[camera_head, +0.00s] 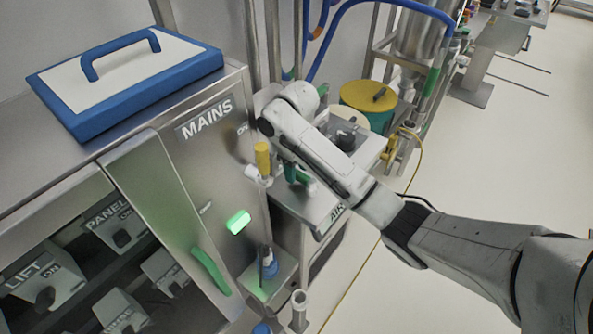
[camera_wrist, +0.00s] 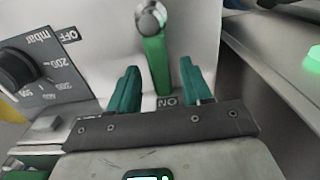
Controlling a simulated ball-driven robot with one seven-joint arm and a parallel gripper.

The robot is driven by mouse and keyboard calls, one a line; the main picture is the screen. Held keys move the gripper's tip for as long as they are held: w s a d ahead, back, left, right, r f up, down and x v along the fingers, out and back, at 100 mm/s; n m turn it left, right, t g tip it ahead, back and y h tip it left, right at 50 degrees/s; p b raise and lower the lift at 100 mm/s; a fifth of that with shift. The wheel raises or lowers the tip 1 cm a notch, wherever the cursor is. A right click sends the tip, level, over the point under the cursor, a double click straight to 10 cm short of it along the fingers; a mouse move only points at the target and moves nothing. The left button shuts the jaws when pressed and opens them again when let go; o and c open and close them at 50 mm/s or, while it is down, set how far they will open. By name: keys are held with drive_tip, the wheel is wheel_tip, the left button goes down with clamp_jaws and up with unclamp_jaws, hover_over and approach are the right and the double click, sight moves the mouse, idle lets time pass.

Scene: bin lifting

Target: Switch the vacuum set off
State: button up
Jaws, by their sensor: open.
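In the wrist view, a green lever (camera_wrist: 157,66) hangs from a round metal pivot (camera_wrist: 151,18) on a pale panel. Its free end lies by the ON label (camera_wrist: 167,101). An OFF label (camera_wrist: 69,35) is to the left, next to a black dial (camera_wrist: 18,72) marked mbar. My gripper (camera_wrist: 162,76) is open, with one green finger on each side of the lever and visible gaps between. In the head view, my arm hides most of the gripper. A metal unit with a black knob (camera_head: 346,139) is beside my arm there.
A steel cabinet marked MAINS (camera_head: 206,119) stands left of my arm, with a lit green light (camera_head: 238,222) and a green handle (camera_head: 211,271). A blue-rimmed lid (camera_head: 125,80) lies on top. A yellow-topped drum (camera_head: 369,96) is behind. The floor at right is clear.

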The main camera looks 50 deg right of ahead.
drive_tip(key=shift+f, duration=0.25)
clamp_jaws()
idle(0.3)
